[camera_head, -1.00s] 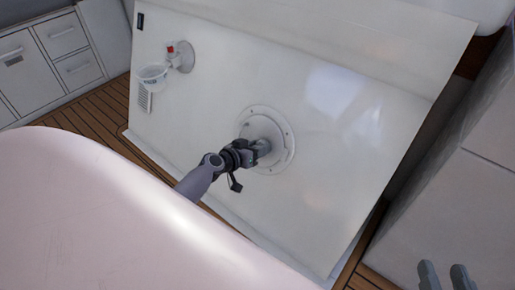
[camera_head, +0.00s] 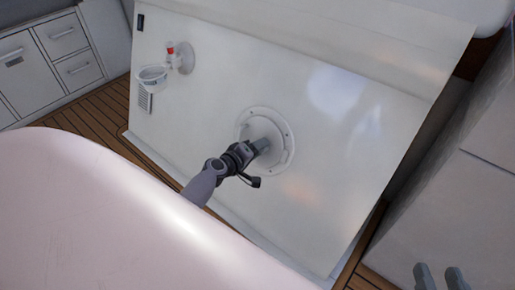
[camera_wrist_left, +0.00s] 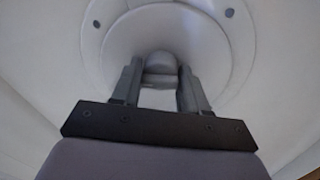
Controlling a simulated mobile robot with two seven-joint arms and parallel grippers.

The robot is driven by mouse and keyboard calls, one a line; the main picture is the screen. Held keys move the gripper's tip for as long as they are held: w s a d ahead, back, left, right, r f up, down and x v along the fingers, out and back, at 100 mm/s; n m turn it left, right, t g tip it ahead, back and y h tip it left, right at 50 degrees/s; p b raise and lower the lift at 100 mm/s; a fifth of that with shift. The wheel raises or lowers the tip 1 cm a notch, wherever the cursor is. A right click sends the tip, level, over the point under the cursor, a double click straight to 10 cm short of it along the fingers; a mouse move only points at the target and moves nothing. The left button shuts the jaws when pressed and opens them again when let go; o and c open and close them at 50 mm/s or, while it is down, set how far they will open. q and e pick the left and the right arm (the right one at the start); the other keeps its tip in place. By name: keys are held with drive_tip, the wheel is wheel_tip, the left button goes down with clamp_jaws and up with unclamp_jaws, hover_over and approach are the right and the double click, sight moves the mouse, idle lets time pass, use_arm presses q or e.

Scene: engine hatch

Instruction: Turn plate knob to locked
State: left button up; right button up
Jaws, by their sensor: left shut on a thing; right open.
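The round white plate (camera_head: 286,151) with bolts around its rim sits on the large white sloping panel, right of the picture's middle. Its knob (camera_wrist_left: 161,66) shows in the left wrist view as a rounded grey grip between two fingers. My left gripper (camera_head: 260,146) reaches in from the lower left and is shut on the knob, with one finger on each side. In the head view the gripper hides most of the knob. My right gripper (camera_head: 440,276) shows only as two grey fingertips at the bottom right edge, apart and empty.
A white cup-like holder (camera_head: 152,76) and a round fitting with a red part (camera_head: 171,49) stick out at the panel's upper left. A small vent (camera_head: 145,101) is below them. White drawers (camera_head: 62,38) stand at the left, and a pale cabinet (camera_head: 470,215) at the right.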

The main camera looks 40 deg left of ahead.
use_arm(q)
drive_tip(key=shift+a+n, duration=0.15)
drive_tip(key=shift+n, duration=0.55)
drive_tip(key=shift+s+f+n, duration=0.1)
drive_tip(key=shift+n, duration=0.4)
use_arm(e)
drive_tip(key=shift+w+a, duration=0.1)
drive_tip(key=shift+r, duration=0.1)
use_arm(q)
drive_tip(key=o, duration=1)
drive_tip(key=p+v, duration=0.3)
drive_tip(key=v, duration=0.4)
use_arm(e)
drive_tip(key=shift+w+a+f+m+g, duration=0.1)
drive_tip(key=shift+w+a+m+g, duration=0.05)
drive_tip(key=shift+a+m+g, duration=0.2)
drive_tip(key=shift+w+a+f+m+g, duration=0.15)
drive_tip(key=shift+a+m+g, duration=0.1)
drive_tip(key=shift+a+g, duration=0.15)
drive_tip(key=shift+a, duration=0.1)
